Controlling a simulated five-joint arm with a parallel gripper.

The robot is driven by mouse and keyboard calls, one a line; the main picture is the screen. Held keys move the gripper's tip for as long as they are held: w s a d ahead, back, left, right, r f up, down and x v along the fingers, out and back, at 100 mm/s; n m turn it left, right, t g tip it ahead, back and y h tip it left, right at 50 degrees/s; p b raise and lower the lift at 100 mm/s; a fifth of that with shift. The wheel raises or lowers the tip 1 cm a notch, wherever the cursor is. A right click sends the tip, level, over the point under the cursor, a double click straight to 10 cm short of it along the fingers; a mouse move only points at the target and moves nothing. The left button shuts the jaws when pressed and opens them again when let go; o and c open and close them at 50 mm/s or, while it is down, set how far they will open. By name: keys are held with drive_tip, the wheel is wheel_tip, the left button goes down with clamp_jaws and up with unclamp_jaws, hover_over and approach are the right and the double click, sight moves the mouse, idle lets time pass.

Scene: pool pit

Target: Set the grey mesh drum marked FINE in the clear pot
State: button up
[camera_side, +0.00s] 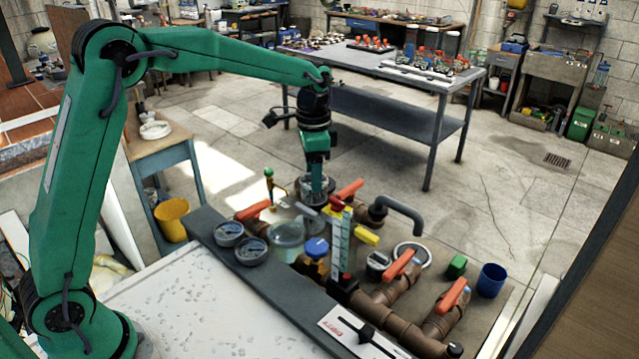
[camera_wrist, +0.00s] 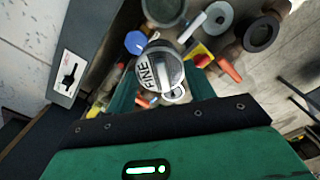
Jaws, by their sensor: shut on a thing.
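The grey drum marked FINE (camera_wrist: 160,72) sits between the green fingers of my gripper (camera_wrist: 161,84) in the wrist view, its lettering facing the camera. In the side view my gripper (camera_side: 316,182) points down, shut on the drum, whose shape is hard to make out there. The clear pot (camera_side: 287,238) is a pale, see-through round vessel among the pipes. My gripper is behind it and slightly to its right in the side view, apart from it. I cannot surely pick out the pot in the wrist view.
Two grey round drums (camera_side: 229,233) (camera_side: 251,251) stand left of the pot. A blue-topped part (camera_side: 317,247), an upright clear gauge (camera_side: 340,240) and orange-handled valves (camera_side: 403,262) crowd its right. A blue cup (camera_side: 491,280) and green block (camera_side: 456,267) stand far right.

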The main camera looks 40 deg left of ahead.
drive_tip(key=s+a+r+n, duration=0.1)
drive_tip(key=s+a+n, duration=0.1)
drive_tip(key=s+n, duration=0.5)
drive_tip(key=shift+s+a+r, duration=0.25)
drive_tip(key=shift+s, duration=0.9)
drive_tip(key=shift+w, duration=0.1)
drive_tip(key=w+d+f, duration=0.3)
drive_tip(key=w+d, duration=0.1)
drive_tip(key=w, duration=0.2)
drive_tip(key=w+d+f, duration=0.4)
drive_tip(key=w+d, duration=0.1)
drive_tip(key=w, duration=0.2)
drive_tip(key=shift+s+a+f, duration=0.15)
drive_tip(key=shift+f, duration=4.3)
drive_tip(key=shift+s+a+f, duration=0.1)
drive_tip(key=shift+f, duration=4.35)
drive_tip(key=shift+f, duration=0.1)
drive_tip(key=o, duration=1)
drive_tip(key=shift+c, duration=0.2)
